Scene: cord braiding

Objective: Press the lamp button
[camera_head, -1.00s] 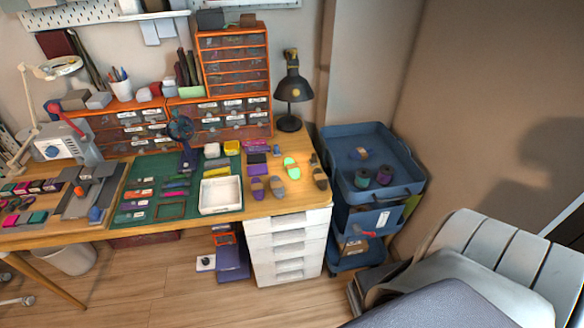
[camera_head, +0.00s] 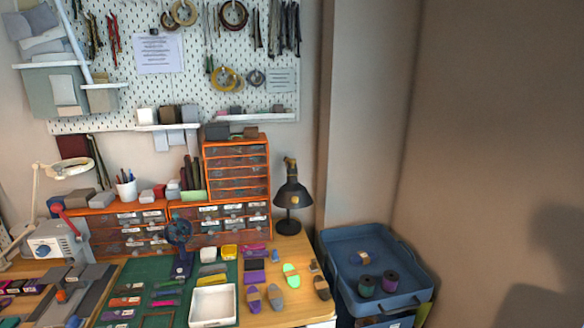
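A black desk lamp (camera_head: 291,195) stands at the back right corner of the wooden table (camera_head: 297,313), beside the orange drawer cabinet. Its dome shade points down over a round base (camera_head: 288,227). I cannot make out a button on the lamp at this size. Neither of my grippers shows in the head view.
A blue trolley (camera_head: 372,268) with several spools stands right of the table.

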